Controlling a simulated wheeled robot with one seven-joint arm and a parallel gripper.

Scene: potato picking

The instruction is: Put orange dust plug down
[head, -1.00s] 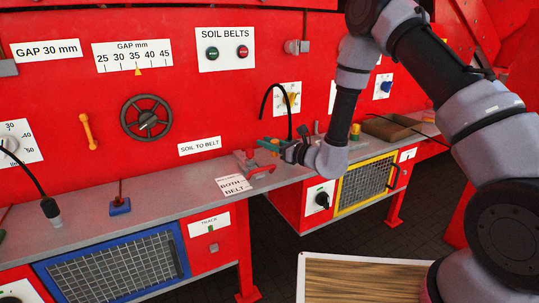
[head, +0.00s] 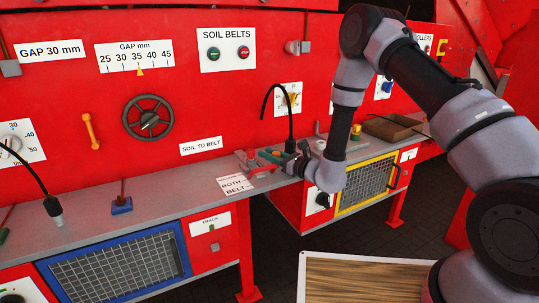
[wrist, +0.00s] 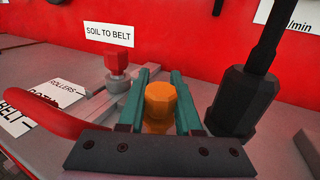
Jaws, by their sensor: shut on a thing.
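The orange dust plug (wrist: 160,100) sits between the two teal fingers of my gripper (wrist: 161,82) in the wrist view. The fingers are shut on it, and its faceted top shows between them. Its lower part is hidden by the dark gripper bar, so I cannot tell whether it touches the grey bench (head: 165,185). In the head view my gripper (head: 270,157) is low over the bench, near its right end. The plug cannot be made out there.
A black connector on a cable (wrist: 235,103) stands close right of my fingers. A red-topped knob (wrist: 117,62) is just beyond them on the left, with a red curved handle (wrist: 40,115) nearer. Bare bench lies left of the placard (head: 235,184). A blue-based lever (head: 121,206) stands further left.

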